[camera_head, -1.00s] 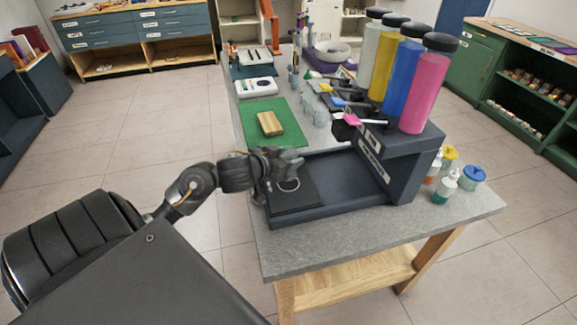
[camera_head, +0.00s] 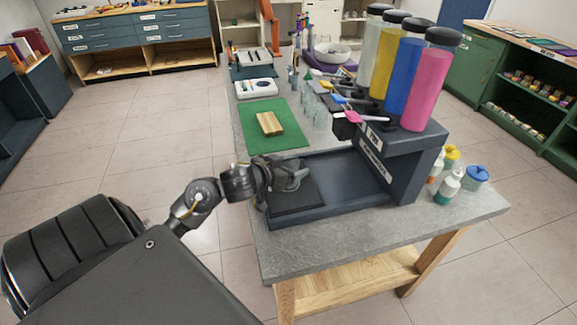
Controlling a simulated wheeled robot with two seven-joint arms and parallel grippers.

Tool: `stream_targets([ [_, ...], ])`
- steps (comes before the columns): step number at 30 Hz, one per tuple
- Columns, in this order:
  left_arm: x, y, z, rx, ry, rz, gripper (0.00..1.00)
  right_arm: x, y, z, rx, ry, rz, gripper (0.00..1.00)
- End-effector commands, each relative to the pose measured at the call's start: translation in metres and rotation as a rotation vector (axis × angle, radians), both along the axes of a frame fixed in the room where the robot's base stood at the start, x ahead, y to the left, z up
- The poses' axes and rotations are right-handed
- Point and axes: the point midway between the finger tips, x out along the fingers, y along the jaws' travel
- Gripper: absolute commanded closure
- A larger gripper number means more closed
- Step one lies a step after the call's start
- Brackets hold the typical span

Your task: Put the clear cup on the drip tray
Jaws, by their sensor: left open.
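The dark drip tray (camera_head: 345,178) is the low, shallow base in front of the paint dispenser, with a flat black plate (camera_head: 300,203) at its left end. My left gripper (camera_head: 292,178) is open, low over this plate, and its fingers hide part of it. A greyish see-through shape shows among the fingers, but I cannot tell whether it is a clear cup. Small clear cups (camera_head: 320,118) stand on the table behind the tray, beside the dispenser. My right gripper is out of view.
The dispenser holds clear, yellow, blue and pink (camera_head: 430,80) bottles. A green mat (camera_head: 285,140) with a wooden block (camera_head: 269,123) lies behind my gripper. Small bottles (camera_head: 448,186) stand at the right. The table's front edge (camera_head: 380,250) is clear.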

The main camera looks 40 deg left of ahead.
Motion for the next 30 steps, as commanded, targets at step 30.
stream_targets([
  [30, -0.11, -0.001, 0.05, -0.001, 0.0, -0.001, 0.24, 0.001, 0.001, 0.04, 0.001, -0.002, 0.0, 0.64],
])
